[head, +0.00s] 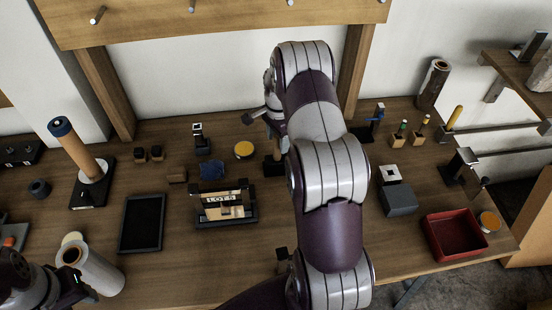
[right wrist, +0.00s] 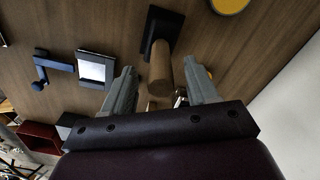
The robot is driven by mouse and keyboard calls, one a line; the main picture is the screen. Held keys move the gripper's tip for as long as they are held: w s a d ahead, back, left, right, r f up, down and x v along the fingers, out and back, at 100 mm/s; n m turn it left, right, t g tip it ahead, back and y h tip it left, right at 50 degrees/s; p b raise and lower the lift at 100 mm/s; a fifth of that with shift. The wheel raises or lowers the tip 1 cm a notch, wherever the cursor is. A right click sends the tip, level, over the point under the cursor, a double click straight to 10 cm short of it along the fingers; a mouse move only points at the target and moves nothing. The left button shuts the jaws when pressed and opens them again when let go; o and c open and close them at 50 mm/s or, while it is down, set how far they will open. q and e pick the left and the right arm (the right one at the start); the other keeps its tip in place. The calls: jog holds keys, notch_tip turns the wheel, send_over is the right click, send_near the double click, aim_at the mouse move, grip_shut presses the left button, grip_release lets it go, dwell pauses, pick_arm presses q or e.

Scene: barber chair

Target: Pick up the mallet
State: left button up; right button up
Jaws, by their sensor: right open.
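The mallet, which I take to be a wooden handle (right wrist: 160,68) on a dark block (right wrist: 163,28), shows in the right wrist view between and beyond my finger tips. In the head view its dark block (head: 274,165) shows just left of my right arm, and the rest is mostly hidden. My right gripper (right wrist: 158,82) is open, with a finger on each side of the handle; I cannot tell whether they touch it. In the head view the right gripper (head: 262,120) is partly covered by its arm. My left gripper (head: 72,288) is at the lower left, its jaws unclear.
A yellow disc (head: 244,149) and a small framed block set (head: 226,212) lie left of my right arm. A grey box (head: 398,201) and a red tray (head: 432,240) are on the right. A white roll (head: 98,272) stands beside my left gripper. The wall is behind.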

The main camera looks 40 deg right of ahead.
aim_at(277, 146)
notch_tip(277, 146, down, 3)
jog(key=shift+a+r, duration=0.15)
pick_arm(q)
jog(key=shift+r, duration=0.6)
pick_arm(e)
jog(key=shift+w+f, duration=0.15)
jog(key=shift+f, duration=0.2)
grip_shut()
jog(key=shift+r, duration=0.25)
notch_tip(277, 146, up, 9)
jog(key=shift+f+b, duration=0.15)
jog(key=shift+b, duration=0.6)
jog(key=shift+r, duration=0.5)
pick_arm(q)
jog(key=shift+f, duration=0.95)
pick_arm(e)
jog(key=c, duration=1.1)
grip_release()
